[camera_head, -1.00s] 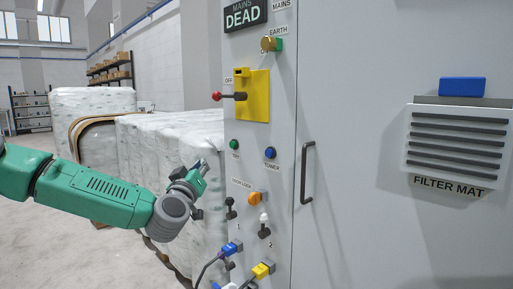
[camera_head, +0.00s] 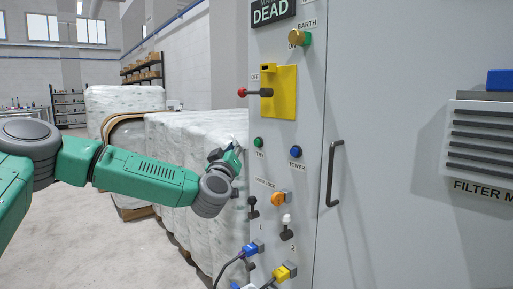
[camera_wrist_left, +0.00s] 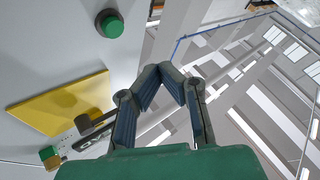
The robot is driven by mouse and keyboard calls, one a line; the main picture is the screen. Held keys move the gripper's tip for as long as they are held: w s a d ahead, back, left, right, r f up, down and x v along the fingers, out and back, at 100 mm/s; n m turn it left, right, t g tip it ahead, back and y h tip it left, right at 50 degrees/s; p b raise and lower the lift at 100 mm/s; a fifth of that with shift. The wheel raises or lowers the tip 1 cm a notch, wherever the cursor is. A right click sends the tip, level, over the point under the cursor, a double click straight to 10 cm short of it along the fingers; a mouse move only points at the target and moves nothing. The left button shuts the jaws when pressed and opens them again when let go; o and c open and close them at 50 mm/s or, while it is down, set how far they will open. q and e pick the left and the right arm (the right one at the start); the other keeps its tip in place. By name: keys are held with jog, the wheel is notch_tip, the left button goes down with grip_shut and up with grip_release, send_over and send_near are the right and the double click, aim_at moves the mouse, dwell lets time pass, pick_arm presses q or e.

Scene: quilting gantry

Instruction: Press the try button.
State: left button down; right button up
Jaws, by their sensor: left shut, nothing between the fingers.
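The try button is a small green round button (camera_head: 258,142) with the label TRY under it, on the grey cabinet's narrow panel. In the left wrist view the green button (camera_wrist_left: 111,24) shows at the upper left, apart from the fingers. My left gripper (camera_head: 235,150) is just left of the button and the panel edge, not touching the button as far as I can see. In the left wrist view its fingers (camera_wrist_left: 168,70) are shut with nothing between them. My right gripper is not in view.
A yellow plate (camera_head: 280,92) with a red-knobbed lever (camera_head: 243,92) is above the button. A blue TOWER button (camera_head: 296,151) is to its right. An orange door lock knob (camera_head: 278,198) and plugs with cables are below. A wrapped white bale (camera_head: 185,150) stands behind my arm.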

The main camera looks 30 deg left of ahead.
aim_at(258, 142)
pick_arm(q)
jog(key=shift+w+d, duration=0.3)
jog(key=shift+w, duration=0.5)
jog(key=shift+w+d, duration=0.3)
jog(key=shift+w, duration=0.45)
jog(key=shift+w+d, duration=0.3)
jog(key=shift+w, duration=0.5)
jog(key=shift+w+d, duration=0.1)
jog(key=shift+w+d+r, duration=0.15)
jog(key=shift+w, duration=0.1)
jog(key=shift+w+d, duration=0.15)
jog(key=shift+w, duration=0.25)
dwell(0.6)
jog(key=shift+s+a+p, duration=0.3)
jog(key=shift+s+p, duration=0.05)
jog(key=shift+s, duration=0.5)
